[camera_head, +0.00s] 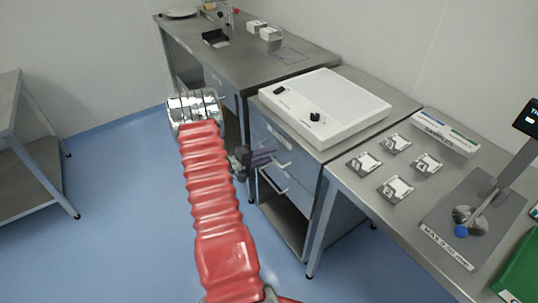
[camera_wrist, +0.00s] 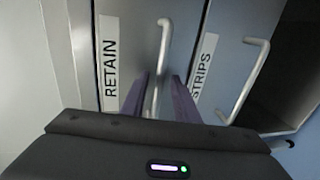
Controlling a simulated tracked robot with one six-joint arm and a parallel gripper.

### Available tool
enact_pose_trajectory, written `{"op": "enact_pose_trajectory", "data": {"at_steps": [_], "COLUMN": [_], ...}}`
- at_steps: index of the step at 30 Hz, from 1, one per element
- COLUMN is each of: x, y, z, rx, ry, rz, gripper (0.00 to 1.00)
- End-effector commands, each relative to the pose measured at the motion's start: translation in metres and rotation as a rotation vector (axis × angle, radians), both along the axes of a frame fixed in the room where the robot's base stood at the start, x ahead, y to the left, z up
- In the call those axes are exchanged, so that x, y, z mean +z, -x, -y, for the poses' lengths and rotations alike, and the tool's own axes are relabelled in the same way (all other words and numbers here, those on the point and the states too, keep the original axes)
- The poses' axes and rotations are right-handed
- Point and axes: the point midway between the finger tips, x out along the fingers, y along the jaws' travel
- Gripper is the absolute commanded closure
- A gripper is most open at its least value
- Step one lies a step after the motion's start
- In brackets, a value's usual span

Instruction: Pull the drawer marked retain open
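The drawer marked RETAIN (camera_wrist: 122,40) is a grey front with a white label. It looks shut, and its pale bar handle (camera_wrist: 163,45) runs up the middle of the wrist view. In the head view the drawer front (camera_head: 262,130) is the upper one under the bench, partly hidden by my arm. My gripper (camera_wrist: 158,98) is open, with one dark purple finger on each side of the handle's lower part. Gaps show between handle and fingers; I cannot tell how deep the handle sits. In the head view my gripper (camera_head: 263,158) is at the drawer fronts.
The STRIPS drawer (camera_wrist: 222,70) with its own handle (camera_wrist: 250,80) lies beside it in the wrist view, with an open dark shelf space beyond. A white light box (camera_head: 325,105) sits on the bench above. A side table (camera_head: 350,185) stands close right. Blue floor (camera_head: 120,170) is clear left.

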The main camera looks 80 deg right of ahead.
Motion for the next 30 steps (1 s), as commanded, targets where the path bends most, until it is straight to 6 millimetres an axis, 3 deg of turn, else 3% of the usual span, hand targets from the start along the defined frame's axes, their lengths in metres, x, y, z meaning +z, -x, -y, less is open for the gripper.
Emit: {"op": "enact_pose_trajectory", "data": {"at_steps": [12,30], "x": [0.0,-0.0012], "y": [-0.0003,-0.0006], "z": [-0.0002,0.0001], "rx": [0.0,0.001], "ry": [0.0,-0.003], "rz": [0.0,0.001], "gripper": [1.0,1.0]}}
